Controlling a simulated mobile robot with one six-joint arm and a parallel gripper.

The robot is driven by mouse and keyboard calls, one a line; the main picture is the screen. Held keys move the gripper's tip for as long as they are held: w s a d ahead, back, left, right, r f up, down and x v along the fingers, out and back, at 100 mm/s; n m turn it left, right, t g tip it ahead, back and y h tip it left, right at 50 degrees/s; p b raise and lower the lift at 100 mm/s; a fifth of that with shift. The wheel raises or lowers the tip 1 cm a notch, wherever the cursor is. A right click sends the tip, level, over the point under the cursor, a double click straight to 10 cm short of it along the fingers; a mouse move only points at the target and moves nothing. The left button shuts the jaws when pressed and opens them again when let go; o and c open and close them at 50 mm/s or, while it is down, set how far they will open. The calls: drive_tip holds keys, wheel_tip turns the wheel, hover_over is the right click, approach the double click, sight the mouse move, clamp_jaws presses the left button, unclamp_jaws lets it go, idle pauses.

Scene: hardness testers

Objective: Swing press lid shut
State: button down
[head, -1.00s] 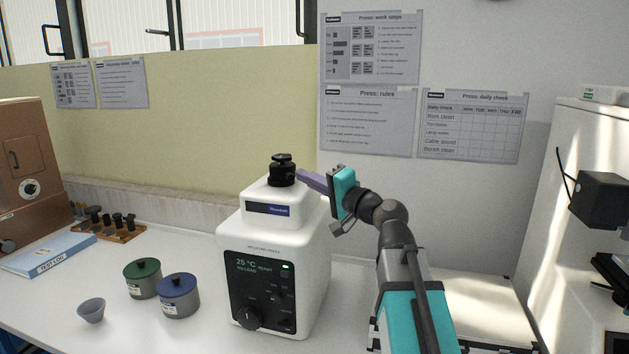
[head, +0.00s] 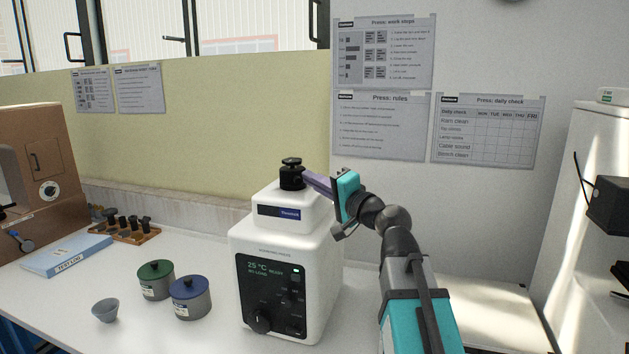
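The press (head: 288,262) is a white machine on the bench, with a dark front panel reading 25 °C. Its upper white part (head: 290,210) sits on the body with no visible gap, and a black knob-like cap (head: 291,174) stands upright on top. My gripper (head: 306,178) reaches in from the right, its purple-grey fingers pointing left at the cap. The fingertips are beside the cap, touching or very near it; I cannot tell which. The fingers overlap in this view, so their opening is hidden.
A green-lidded pot (head: 156,280), a blue-lidded pot (head: 190,298) and a small grey bowl (head: 105,310) stand left of the press. Behind them are a blue test log (head: 66,257) and a wooden rack (head: 125,231). A brown cabinet (head: 38,180) stands far left.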

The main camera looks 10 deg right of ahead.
drive_tip(key=shift+s+a+f, duration=0.1)
drive_tip(key=shift+s+a, duration=0.1)
drive_tip(key=shift+a, duration=0.6)
drive_tip(key=shift+w+d+r+b, duration=0.15)
drive_tip(key=shift+d+r+b, duration=0.05)
drive_tip(key=shift+d, duration=0.35)
drive_tip(key=shift+w+d+r+b, duration=0.15)
drive_tip(key=shift+d+b, duration=0.05)
drive_tip(key=shift+d, duration=0.3)
drive_tip(key=s+d+b, duration=0.1)
drive_tip(key=s+b, duration=0.5)
drive_tip(key=s, duration=0.3)
drive_tip(key=shift+s+d+f, duration=0.15)
drive_tip(key=shift+f, duration=0.05)
drive_tip(key=shift+s, duration=0.15)
